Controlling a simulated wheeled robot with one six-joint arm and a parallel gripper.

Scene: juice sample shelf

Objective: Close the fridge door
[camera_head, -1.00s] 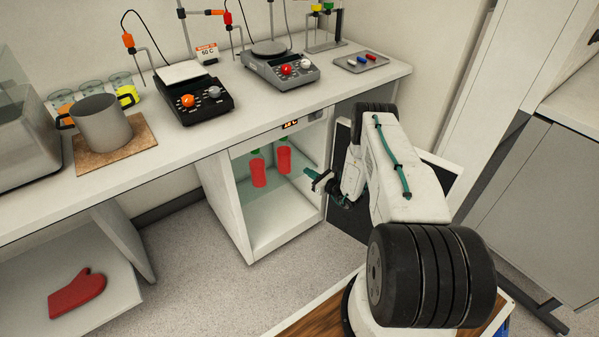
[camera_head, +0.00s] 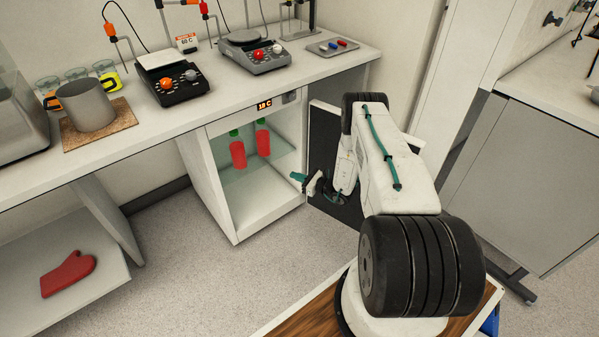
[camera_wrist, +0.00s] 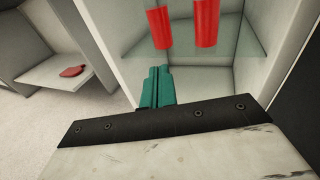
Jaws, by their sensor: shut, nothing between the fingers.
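The small fridge (camera_head: 230,205) stands under the bench with its front open. The fridge door (camera_head: 325,118) stands open to the right of the opening, its dark inner face partly hidden behind my arm. My gripper (camera_head: 297,177) has green fingers and is shut and empty, in front of the right part of the opening, on the inner side of the door. I cannot tell whether it touches the door. In the wrist view the shut green fingers (camera_wrist: 156,88) point toward the fridge interior. Two red bottles with green caps (camera_head: 238,152) (camera_head: 262,138) stand on the glass shelf.
The bench (camera_head: 140,135) above holds a grey pot (camera_head: 86,106), two hotplates (camera_head: 172,80) (camera_head: 255,52) and a tray (camera_head: 329,47). A red mitt (camera_head: 68,273) lies on a low shelf at left. Floor before the fridge is clear.

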